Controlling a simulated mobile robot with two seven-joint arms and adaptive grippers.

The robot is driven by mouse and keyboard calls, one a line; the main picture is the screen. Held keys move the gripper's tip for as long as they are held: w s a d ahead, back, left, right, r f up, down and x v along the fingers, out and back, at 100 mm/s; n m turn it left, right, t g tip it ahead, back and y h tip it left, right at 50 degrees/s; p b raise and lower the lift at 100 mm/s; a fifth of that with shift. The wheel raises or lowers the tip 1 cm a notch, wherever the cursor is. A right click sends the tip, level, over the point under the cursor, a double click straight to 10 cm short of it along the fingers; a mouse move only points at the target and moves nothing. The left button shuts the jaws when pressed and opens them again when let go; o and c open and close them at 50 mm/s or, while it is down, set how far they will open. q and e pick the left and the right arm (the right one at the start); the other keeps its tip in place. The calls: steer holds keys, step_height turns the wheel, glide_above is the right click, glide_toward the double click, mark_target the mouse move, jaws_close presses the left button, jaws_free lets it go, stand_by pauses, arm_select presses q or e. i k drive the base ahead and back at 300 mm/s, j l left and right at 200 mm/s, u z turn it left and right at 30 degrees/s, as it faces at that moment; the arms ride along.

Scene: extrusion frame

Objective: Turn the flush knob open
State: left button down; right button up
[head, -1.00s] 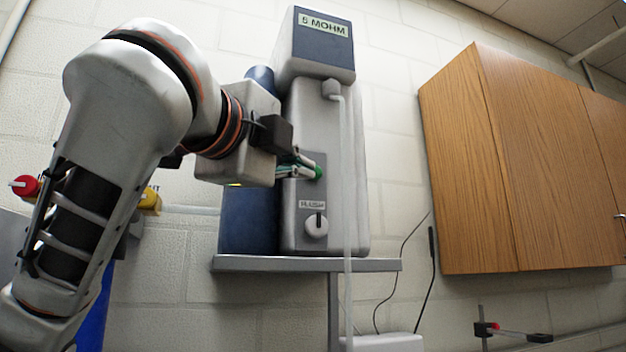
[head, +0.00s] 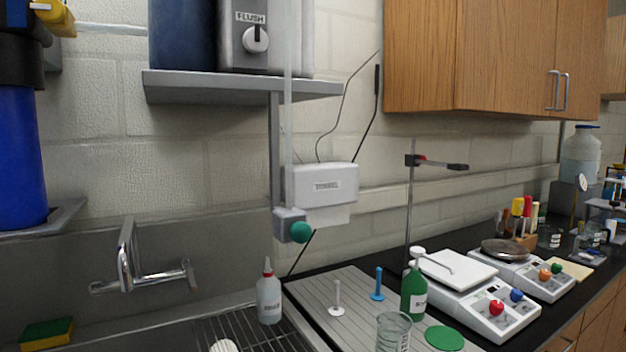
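The flush knob (head: 255,40) is a round white knob with a dark upright mark, under a "FLUSH" label on the grey front of the water unit (head: 232,62). It shows near the top edge of the head view. The unit stands on a grey wall shelf (head: 240,89), and its upper part is cut off by the frame. Neither of my grippers is in the head view now.
Below are a sink faucet (head: 130,262), a white wash bottle (head: 268,295), a green bottle (head: 413,290) and a glass beaker (head: 393,332). A towel dispenser (head: 325,190) hangs under the shelf. Wooden cabinets (head: 490,60) are at upper right. Hotplates (head: 515,272) occupy the right counter.

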mark_target(256, 40)
steer(key=k+l, duration=1.25)
